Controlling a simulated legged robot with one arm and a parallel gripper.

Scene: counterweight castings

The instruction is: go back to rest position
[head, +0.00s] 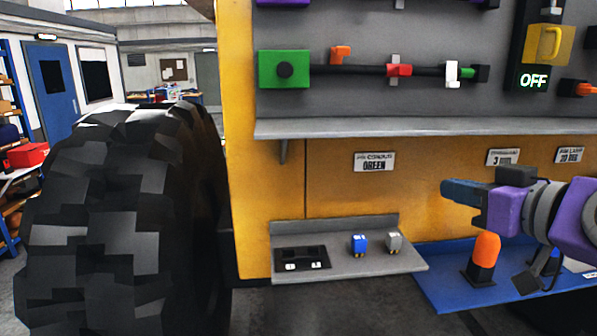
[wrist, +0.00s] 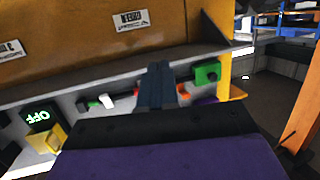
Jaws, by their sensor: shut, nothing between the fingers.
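My gripper (head: 450,190) is shut and empty, held out to the left at the right side of the head view. It hangs in front of the yellow panel, below the grey shelf and above the blue tray. In the wrist view, which looks upside down, the closed fingers (wrist: 157,85) point at the shelf and panel. Nothing is seen between or touching the fingers.
A large black tyre (head: 125,215) stands at left. An orange-topped post (head: 486,250) stands on the blue tray (head: 440,290) below my gripper. The grey shelf (head: 420,127) juts out above.

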